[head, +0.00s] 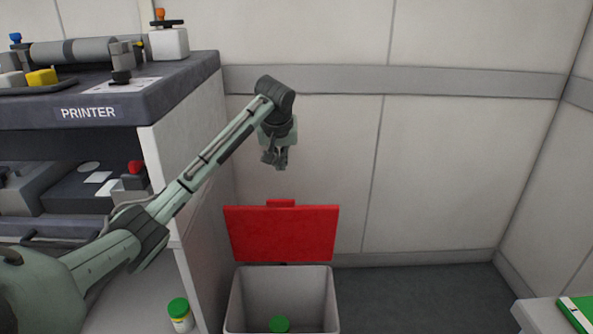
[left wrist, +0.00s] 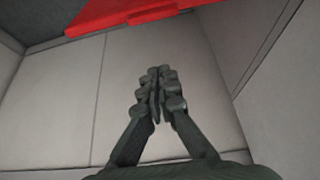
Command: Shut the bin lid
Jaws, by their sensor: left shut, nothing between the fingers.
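The bin (head: 334,300) is a grey-white open box on the floor at the bottom middle of the head view. Its red lid (head: 283,234) stands raised at the back of the bin, with a small red tab on its top edge. The lid also shows along the top of the left wrist view (left wrist: 125,20). My left gripper (head: 281,166) is shut and empty, above the lid and apart from it, pointing down. Its closed fingers also show in the left wrist view (left wrist: 156,95). My right gripper is not in view.
A printer cabinet (head: 185,110) with shelves stands at the left, close beside the bin. A jar with a green cap (head: 179,313) stands at its lower shelf. A pale surface (head: 540,316) is at the bottom right. The wall is behind; the floor right of the bin is clear.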

